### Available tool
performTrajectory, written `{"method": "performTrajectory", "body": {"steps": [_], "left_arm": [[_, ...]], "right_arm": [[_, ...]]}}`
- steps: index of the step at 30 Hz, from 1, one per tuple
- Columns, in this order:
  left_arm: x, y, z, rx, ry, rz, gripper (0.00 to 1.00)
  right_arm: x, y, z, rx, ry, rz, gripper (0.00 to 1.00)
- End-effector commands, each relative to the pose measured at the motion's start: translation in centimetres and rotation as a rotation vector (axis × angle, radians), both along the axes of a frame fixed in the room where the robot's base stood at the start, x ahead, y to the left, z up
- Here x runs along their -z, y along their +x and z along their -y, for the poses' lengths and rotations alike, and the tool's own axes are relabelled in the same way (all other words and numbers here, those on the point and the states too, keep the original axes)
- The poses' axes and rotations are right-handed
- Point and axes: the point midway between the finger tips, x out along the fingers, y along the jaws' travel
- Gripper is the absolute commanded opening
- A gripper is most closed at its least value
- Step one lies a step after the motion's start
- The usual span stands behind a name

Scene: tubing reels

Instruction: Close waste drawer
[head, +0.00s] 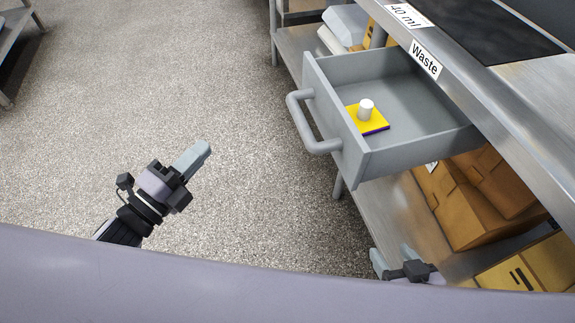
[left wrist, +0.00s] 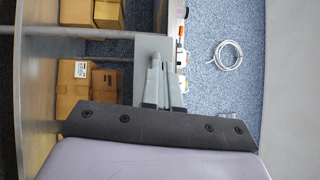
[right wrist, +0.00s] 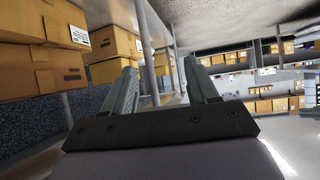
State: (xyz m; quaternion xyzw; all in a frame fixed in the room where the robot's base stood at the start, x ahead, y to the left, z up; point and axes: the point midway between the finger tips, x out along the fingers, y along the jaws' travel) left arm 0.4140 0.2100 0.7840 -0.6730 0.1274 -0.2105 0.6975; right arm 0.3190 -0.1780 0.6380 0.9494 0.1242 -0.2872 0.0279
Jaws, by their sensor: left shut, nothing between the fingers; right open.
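The grey waste drawer (head: 390,155) is pulled out from under the steel bench in the head view, with its bar handle (head: 303,125) facing left. A yellow and purple square (head: 372,121) with a small white cylinder (head: 366,108) on it lies inside. The bench edge above it carries a "Waste" label (head: 425,57). My left gripper (head: 205,147) is shut and empty, to the left of the handle and apart from it. It also shows in the left wrist view (left wrist: 160,80). My right gripper (head: 392,255) is open, below and in front of the drawer; it also shows in the right wrist view (right wrist: 165,85).
Cardboard boxes (head: 470,200) fill the lower shelf under the bench. A "40 ml" label (head: 408,15) marks the bench edge further back. Open speckled floor (head: 150,70) lies left of the drawer. Another rack (head: 12,40) stands at the far left.

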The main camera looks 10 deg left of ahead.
Motion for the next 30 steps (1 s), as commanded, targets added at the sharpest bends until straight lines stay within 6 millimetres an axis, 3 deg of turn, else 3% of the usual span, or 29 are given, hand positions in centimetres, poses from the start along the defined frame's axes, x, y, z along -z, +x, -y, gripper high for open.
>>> {"method": "performTrajectory", "body": {"steps": [1,3,9,13,22,30], "left_arm": [[0.9,0.2,0.3,0.044,0.122,0.121,0.0],[0.6,0.2,1.0,0.101,0.293,0.299,0.0],[0.9,-1.2,2.7,0.231,0.716,0.78,0.0],[1.3,-2.1,3.3,0.281,0.885,1.001,0.0],[1.1,-2.5,4.2,0.309,0.984,1.142,0.0],[0.3,-1.0,7.4,0.306,0.98,1.14,0.0]], "right_arm": [[2.2,0.2,-0.3,-0.005,0.003,0.007,0.58],[3.4,0.4,-0.6,-0.012,0.007,0.014,0.58],[6.1,0.7,-1.4,-0.029,0.018,0.029,0.58],[7.0,0.9,-1.7,-0.036,0.022,0.036,0.58],[7.0,0.9,-1.9,-0.039,0.025,0.038,0.58],[7.0,0.8,-1.6,-0.032,0.023,0.028,0.58]]}}
